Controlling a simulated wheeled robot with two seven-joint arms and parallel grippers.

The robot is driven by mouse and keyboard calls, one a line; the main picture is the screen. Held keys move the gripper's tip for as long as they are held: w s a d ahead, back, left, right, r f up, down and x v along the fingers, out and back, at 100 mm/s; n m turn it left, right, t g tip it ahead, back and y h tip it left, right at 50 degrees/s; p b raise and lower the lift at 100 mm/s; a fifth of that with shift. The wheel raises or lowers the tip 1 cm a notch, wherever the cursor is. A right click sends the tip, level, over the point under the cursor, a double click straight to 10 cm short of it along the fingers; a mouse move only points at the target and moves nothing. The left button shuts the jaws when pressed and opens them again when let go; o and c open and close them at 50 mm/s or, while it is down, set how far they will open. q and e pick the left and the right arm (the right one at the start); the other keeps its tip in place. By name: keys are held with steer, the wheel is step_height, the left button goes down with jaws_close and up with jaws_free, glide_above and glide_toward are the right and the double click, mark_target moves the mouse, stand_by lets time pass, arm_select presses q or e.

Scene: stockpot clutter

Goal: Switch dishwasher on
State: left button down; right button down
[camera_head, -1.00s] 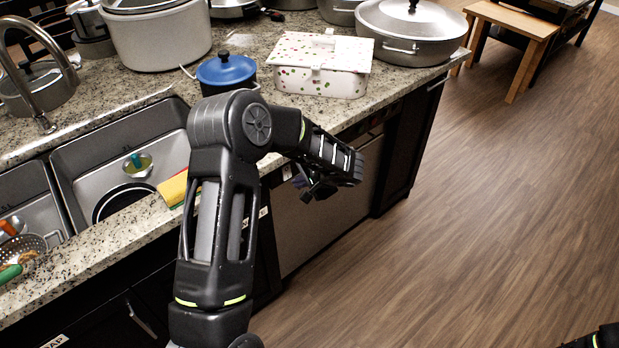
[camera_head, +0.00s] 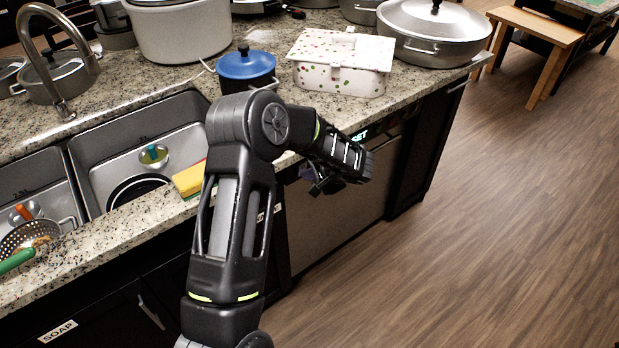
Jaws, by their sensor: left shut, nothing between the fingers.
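The dishwasher (camera_head: 345,215) is the grey-fronted appliance under the counter, and its door is shut. Its dark control strip at the top edge shows small bright lettering (camera_head: 359,134), which seems to read "SET". My left arm reaches across in front of it. My left gripper (camera_head: 322,189) is shut and empty in front of the upper part of the door. The wrist and forearm hide part of the strip and door, and I cannot tell whether the fingers touch it. My right gripper is not in view.
A blue-lidded pot (camera_head: 247,70), a spotted box (camera_head: 340,80) and a large lidded pan (camera_head: 432,35) stand on the counter above. The sink (camera_head: 105,175) is at the left, with a yellow sponge (camera_head: 188,180) on its edge. The floor (camera_head: 500,230) at right is clear.

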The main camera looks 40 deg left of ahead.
arm_select(q)
steer(key=shift+r, duration=0.15)
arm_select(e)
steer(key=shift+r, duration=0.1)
arm_select(q)
steer(key=shift+r, duration=0.8)
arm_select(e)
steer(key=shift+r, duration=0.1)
